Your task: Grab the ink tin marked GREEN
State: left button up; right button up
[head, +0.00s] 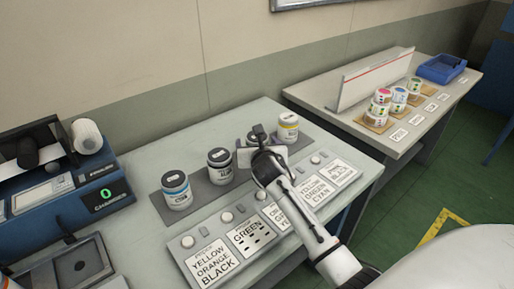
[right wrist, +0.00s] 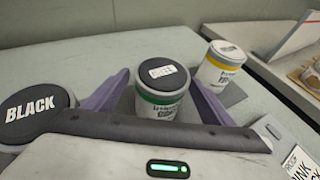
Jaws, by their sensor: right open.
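In the right wrist view the tin with a green band (right wrist: 163,104) stands upright with a dark lid. My left gripper is not in view.
A yellow-banded tin (head: 288,133) stands just right of my gripper, and a cyan tin (head: 177,196) at the row's left end. A button panel with printed cards (head: 250,236) lies in front. A blue machine (head: 70,190) is at left; a second table (head: 440,110) is at right.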

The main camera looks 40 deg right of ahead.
jog(key=c, duration=1.4)
jog(key=shift+r, duration=0.2)
jog(key=shift+c, duration=0.5)
